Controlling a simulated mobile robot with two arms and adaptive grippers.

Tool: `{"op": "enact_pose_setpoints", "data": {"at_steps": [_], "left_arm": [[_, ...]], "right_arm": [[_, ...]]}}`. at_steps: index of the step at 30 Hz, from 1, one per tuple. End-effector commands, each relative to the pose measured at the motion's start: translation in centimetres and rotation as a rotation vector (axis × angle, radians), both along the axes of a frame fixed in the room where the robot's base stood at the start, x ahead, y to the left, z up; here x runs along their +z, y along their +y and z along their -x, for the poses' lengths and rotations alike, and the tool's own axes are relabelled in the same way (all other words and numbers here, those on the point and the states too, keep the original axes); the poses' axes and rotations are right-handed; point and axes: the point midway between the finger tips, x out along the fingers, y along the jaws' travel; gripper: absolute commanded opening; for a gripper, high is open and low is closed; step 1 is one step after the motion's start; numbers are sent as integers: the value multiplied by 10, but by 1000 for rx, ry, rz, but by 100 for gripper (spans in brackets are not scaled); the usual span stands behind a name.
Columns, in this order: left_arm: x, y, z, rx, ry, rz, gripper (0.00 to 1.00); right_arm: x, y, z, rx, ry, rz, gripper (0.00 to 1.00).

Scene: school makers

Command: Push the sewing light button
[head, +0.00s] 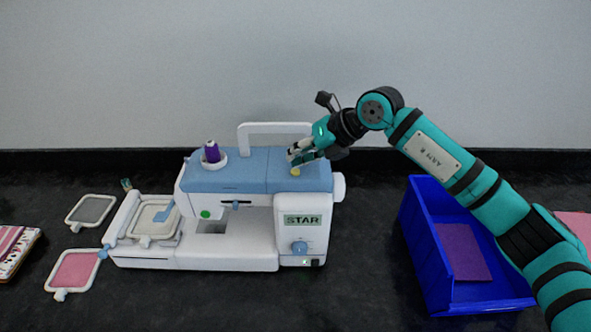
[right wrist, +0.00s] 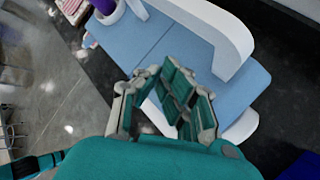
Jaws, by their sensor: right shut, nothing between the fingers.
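The white and light-blue sewing machine (head: 228,250) stands upright on the dark table. A round yellow button (head: 295,171) is on the upper right of its front, and a round green one (head: 205,214) is lower left. I cannot tell which is the light button. My right gripper (head: 293,157) is shut and empty, with its fingertips just above the yellow button; I cannot tell whether they touch the machine. In the right wrist view my right gripper (right wrist: 160,82) shows over the machine's blue top (right wrist: 190,62); the yellow button is hidden there. My left gripper is not in view.
A white handle (head: 275,126) rises behind the gripper, and a purple spool (head: 212,152) stands on the top left. Embroidery hoops (head: 74,270) lie left. A blue bin (head: 417,240) stands right, under my right arm. The table in front of the machine is clear.

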Motion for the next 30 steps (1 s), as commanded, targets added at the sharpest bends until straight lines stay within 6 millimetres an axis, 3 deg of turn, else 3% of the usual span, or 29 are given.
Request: {"op": "enact_pose_setpoints", "data": {"at_steps": [30], "left_arm": [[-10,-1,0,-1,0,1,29]], "right_arm": [[-10,0,0,0,0,0,0]]}}
